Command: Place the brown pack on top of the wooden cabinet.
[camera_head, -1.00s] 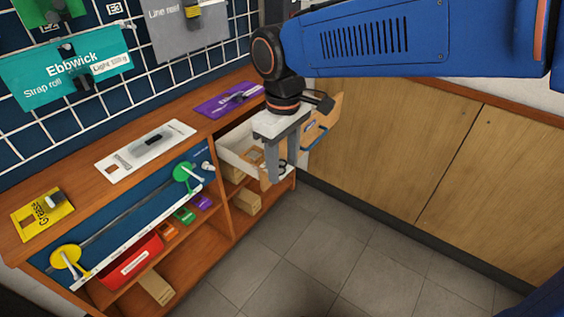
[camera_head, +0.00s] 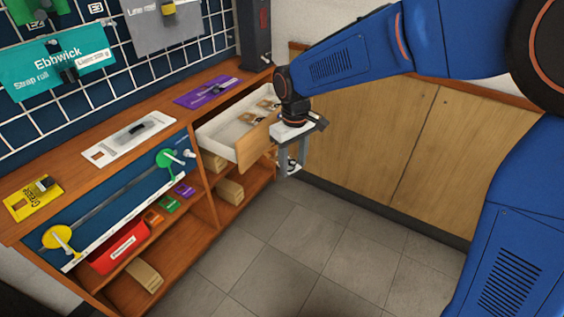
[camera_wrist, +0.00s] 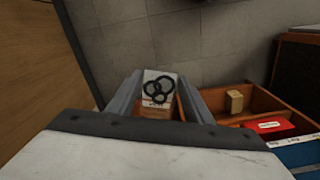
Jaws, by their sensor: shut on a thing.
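My gripper (camera_head: 287,160) is shut on the brown pack (camera_wrist: 155,112), which has a white label with black rings. In the head view only a small part of the pack (camera_head: 288,166) shows between the fingers. My gripper holds it above the floor, right of the open drawer, in front of the wooden cabinet (camera_head: 362,132). The cabinet has pale wood doors and a reddish top edge; most of its top is hidden behind my arm. Its wood side also shows at the left of the wrist view (camera_wrist: 40,60).
An open white drawer (camera_head: 222,133) with small brown packs inside juts from the workbench (camera_head: 75,188). Its shelves hold a red bin (camera_head: 118,247) and brown boxes. A dark post (camera_head: 254,35) stands at the bench's right end. The tiled floor (camera_head: 300,250) is clear.

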